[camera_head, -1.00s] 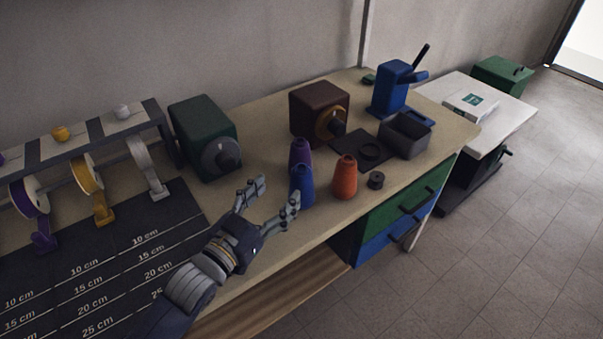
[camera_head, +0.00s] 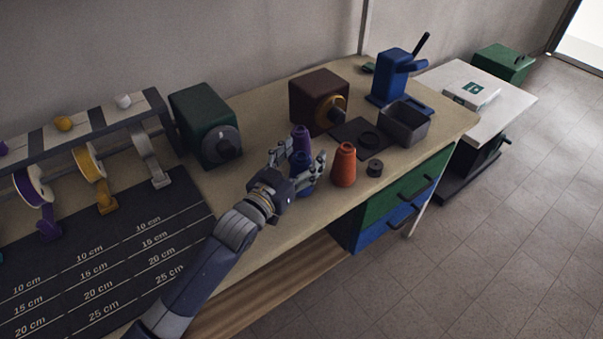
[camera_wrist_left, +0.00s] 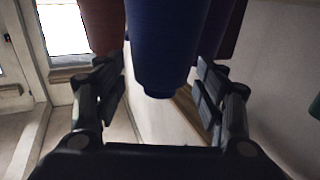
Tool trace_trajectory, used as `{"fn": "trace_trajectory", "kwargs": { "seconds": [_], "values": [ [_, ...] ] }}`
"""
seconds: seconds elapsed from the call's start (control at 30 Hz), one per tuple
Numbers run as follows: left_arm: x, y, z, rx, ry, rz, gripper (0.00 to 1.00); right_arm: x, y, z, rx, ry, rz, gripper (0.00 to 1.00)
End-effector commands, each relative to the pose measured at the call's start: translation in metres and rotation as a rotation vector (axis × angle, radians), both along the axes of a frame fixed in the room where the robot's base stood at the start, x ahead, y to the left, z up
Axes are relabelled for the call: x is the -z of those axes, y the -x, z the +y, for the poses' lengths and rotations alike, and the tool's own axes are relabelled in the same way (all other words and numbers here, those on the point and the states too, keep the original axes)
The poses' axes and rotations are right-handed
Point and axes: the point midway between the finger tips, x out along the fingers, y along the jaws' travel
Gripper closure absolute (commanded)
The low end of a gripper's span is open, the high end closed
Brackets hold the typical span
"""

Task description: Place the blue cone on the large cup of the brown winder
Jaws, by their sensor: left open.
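The blue cone (camera_head: 302,161) stands on the workbench, partly hidden by my left gripper (camera_head: 302,172). The gripper is open, with one finger on either side of the cone. In the left wrist view the blue cone (camera_wrist_left: 166,45) hangs large between the two open fingers (camera_wrist_left: 165,95), with gaps showing beside its end. The brown winder (camera_head: 310,98) stands behind, towards the wall. My right gripper is not in view.
A purple cone (camera_head: 301,137) stands just behind the blue one, and an orange cone (camera_head: 344,165) to its right. A small dark cylinder (camera_head: 375,168), a grey bin (camera_head: 404,124) and a green winder (camera_head: 203,122) are nearby. The bench's front edge is close.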

Motion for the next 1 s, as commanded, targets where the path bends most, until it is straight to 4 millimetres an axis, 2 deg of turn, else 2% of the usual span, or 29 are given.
{"fn": "trace_trajectory", "kwargs": {
  "seconds": [0.2,0.27,0.4,0.5,0.83,1.0],
  "values": [
    [0.0,-0.001,0.0,0.0,0.0,0.0,0.36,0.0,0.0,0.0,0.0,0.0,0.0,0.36],
    [0.0,-0.001,0.0,0.0,0.0,0.0,0.47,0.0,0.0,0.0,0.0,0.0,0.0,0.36],
    [0.0,0.0,0.0,0.0,0.0,0.0,0.79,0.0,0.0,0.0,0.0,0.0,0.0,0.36],
    [0.0,0.0,0.0,0.0,0.0,0.0,0.98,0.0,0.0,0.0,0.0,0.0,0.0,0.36],
    [-0.003,0.0,0.0,0.0,0.0,-0.002,0.99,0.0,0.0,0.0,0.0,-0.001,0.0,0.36],
    [-0.018,-0.001,0.0,0.001,0.001,-0.006,0.99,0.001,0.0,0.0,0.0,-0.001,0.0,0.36]
  ]
}}
